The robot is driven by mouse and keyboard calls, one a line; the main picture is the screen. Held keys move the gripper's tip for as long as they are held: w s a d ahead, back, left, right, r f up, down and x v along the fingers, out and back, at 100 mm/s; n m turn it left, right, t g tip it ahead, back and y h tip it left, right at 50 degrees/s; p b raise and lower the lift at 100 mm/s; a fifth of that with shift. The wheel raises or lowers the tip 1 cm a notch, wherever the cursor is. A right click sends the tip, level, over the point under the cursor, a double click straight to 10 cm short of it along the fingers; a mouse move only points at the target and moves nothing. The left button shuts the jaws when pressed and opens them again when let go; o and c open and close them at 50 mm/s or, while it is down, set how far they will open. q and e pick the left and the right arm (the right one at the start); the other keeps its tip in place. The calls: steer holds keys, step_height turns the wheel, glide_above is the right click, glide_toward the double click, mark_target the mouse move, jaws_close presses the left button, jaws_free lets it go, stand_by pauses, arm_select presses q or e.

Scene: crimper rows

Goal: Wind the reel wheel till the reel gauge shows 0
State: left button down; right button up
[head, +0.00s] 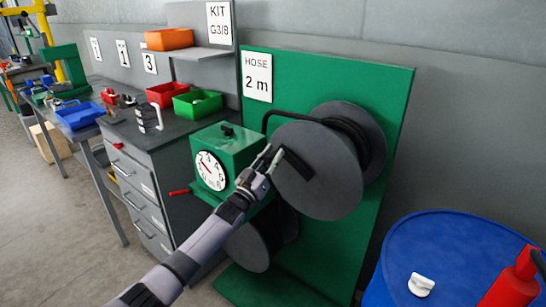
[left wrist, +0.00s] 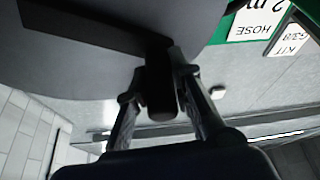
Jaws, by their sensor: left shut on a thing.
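The reel wheel (head: 318,182) is a large grey disc on the green board, with black hose wound behind it. A dark crank bar (head: 297,164) lies across its face, with a handle at its left end. The reel gauge (head: 210,171) is a white dial on a green box left of the reel; its needle points to the upper left, and its numbers are too small to read. My left gripper (head: 266,170) is shut on the crank handle, a dark knob (left wrist: 160,84) between both fingers in the left wrist view. My right gripper is not in view.
A red lever (head: 180,192) sticks out left of the gauge box. A grey drawer cabinet (head: 140,185) with red and green bins stands to the left. A blue drum (head: 450,260) with a white item and a red object stands at the right. A second, lower reel (head: 248,247) is partly behind my arm.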

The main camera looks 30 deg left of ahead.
arm_select(q)
steer(key=shift+f, duration=0.1)
stand_by(0.6)
step_height(320, 180, down, 8)
steer(key=a+n+g+y, duration=0.15)
steer(key=n+y, duration=0.35)
steer(key=n, duration=0.7)
steer(key=d+f+n+g+p, duration=0.5)
steer(key=d+f+n+p, duration=0.2)
steer(key=n, duration=0.5)
steer(key=shift+s+d+f+n+g+h, duration=0.35)
steer(key=shift+d+f, duration=0.35)
steer(key=shift+d, duration=0.35)
steer(key=c, duration=1.5)
jaws_free()
steer(key=shift+o, duration=0.4)
